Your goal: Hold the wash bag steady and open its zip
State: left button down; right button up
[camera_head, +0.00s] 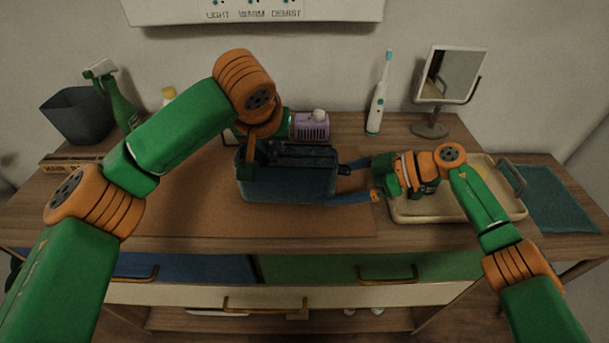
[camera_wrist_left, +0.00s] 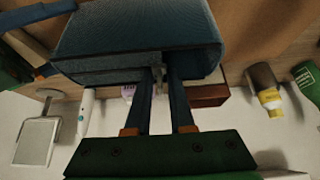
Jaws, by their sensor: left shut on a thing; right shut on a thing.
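The blue wash bag (camera_head: 285,186) stands upright on the brown mat in the middle of the counter. Its top shows dark raised edges; how far the zip is open I cannot tell. My left gripper (camera_head: 249,172) reaches down at the bag's left end. In the left wrist view my left gripper (camera_wrist_left: 159,85) has its fingers close about a small grey zip pull (camera_wrist_left: 158,66) at the bag's end. A blue strap (camera_head: 347,198) runs from the bag's right end to my right gripper (camera_head: 376,190), which is shut on the strap region; the exact contact is partly hidden.
A cream tray (camera_head: 408,212) lies under and beside my right gripper. A mirror (camera_head: 447,78), electric toothbrush (camera_head: 377,100), purple item (camera_head: 312,126), green spray bottle (camera_head: 123,108) and dark bin (camera_head: 76,116) stand at the back. The brown mat (camera_head: 200,205) is clear left of the bag.

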pick_arm(q)
jog(key=shift+s+d, duration=0.15)
jog(key=shift+d, duration=2.75)
jog(key=shift+s+d, duration=0.1)
jog(key=shift+d, duration=2.75)
pick_arm(e)
jog(key=shift+s, duration=0.1)
jog(key=shift+a, duration=0.1)
pick_arm(q)
jog(key=c, duration=0.9)
grip_release()
jog(key=shift+o, duration=0.5)
jog(key=shift+a, duration=0.1)
notch_tip(320, 180, up, 6)
jog(key=shift+a, duration=0.15)
